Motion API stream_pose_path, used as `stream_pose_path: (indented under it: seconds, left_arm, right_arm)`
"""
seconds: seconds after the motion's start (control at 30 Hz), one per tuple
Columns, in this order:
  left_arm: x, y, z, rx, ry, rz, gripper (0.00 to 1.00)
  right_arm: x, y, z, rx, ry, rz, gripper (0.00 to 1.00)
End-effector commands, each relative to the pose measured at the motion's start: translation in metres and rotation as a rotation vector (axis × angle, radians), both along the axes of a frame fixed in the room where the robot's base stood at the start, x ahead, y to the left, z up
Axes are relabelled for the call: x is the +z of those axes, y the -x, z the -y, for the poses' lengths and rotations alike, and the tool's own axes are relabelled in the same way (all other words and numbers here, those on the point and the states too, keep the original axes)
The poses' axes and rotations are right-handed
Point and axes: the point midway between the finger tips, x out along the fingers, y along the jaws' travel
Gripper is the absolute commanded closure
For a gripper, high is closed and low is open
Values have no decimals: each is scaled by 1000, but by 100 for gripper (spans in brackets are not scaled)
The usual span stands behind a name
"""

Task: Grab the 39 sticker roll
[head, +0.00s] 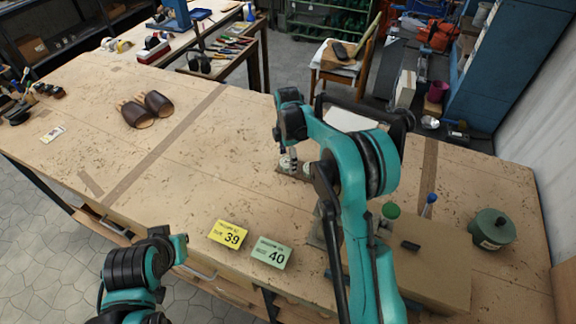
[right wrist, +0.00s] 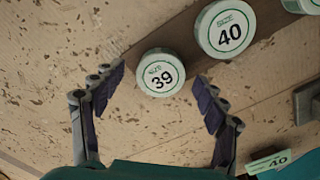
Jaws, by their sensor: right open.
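The 39 sticker roll (right wrist: 161,73) is a short white cylinder with a green rim and "SIZE 39" on top, lying flat on the wooden bench. My right gripper (right wrist: 158,86) is open, with one finger on each side of this roll and visible gaps between. The roll is not gripped. A larger-looking 40 sticker roll (right wrist: 224,28) sits just beyond it to the upper right. In the head view my right arm hides most of this spot. My left arm shows at the lower left, but its gripper is not visible.
A yellow 39 card (head: 230,234) and a green 40 card (head: 271,252) are at the bench's front edge. Brown sandals (head: 147,108) lie at left. A box (head: 430,265) and a green pot (head: 491,229) stand at right. Another roll (right wrist: 301,4) is partly cut off.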

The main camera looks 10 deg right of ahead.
Motion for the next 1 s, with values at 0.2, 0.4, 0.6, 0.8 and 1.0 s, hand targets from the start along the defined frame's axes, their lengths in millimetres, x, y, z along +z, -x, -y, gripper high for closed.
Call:
stream_pose_path:
  seconds: [0.2, 0.4, 0.6, 0.8, 1.0]
  left_arm:
    - [-1, 0, 0, 0, 0, 0, 100]
    - [-1, 0, 0, 0, 0, 0, 100]
    - [-1, 0, 0, 0, 0, 0, 100]
    - [0, 0, 0, 0, 0, 0, 100]
    - [4, 0, 0, 0, 0, 0, 100]
  right_arm:
    - [-5, 0, 0, 0, 0, 0, 27]
    - [-5, 0, 0, -1, 0, 0, 69]
    - [-5, 0, 0, -1, 0, 0, 81]
    - [-3, 0, 0, -1, 0, 0, 81]
    - [15, 0, 0, -1, 0, 0, 81]
